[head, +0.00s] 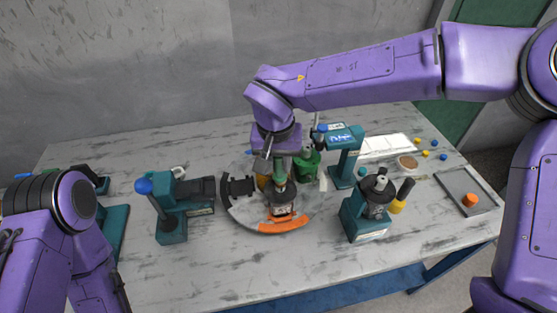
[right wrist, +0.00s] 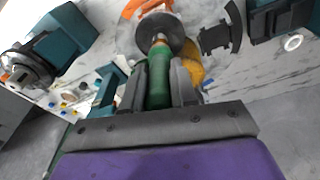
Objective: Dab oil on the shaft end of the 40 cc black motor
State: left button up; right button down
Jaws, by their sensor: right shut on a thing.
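A dark motor (head: 282,197) with an orange and white label stands upright on the round plate (head: 243,212), its shaft pointing up. In the right wrist view its grey, disc-like top (right wrist: 172,32) shows with the shaft end in the middle. My right gripper (head: 281,158) is directly above it, pointing down, shut on a green cylinder (right wrist: 157,80). The cylinder's far end reaches the shaft end in the picture; I cannot tell whether they touch. The size marking is too small to read. Another dark motor (head: 376,200) sits in a teal block on the right. My left gripper is out of sight.
A green container (head: 307,164) and a yellow-orange object (head: 263,183) stand close behind the motor. A teal display stand (head: 342,160) is to the right, a teal fixture with a blue knob (head: 170,225) to the left. A grey tray (head: 455,180) lies far right. The front table strip is clear.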

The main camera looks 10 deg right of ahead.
jog(key=shift+s+f+p, duration=0.1)
jog(key=shift+f+p, duration=0.05)
jog(key=shift+p, duration=0.3)
dwell(1.3)
notch_tip(320, 180, up, 2)
jog(key=p, duration=0.2)
jog(key=shift+p, duration=0.3)
notch_tip(320, 180, up, 5)
jog(key=p, duration=0.7)
jog(key=shift+r, duration=0.2)
jog(key=shift+f, duration=0.1)
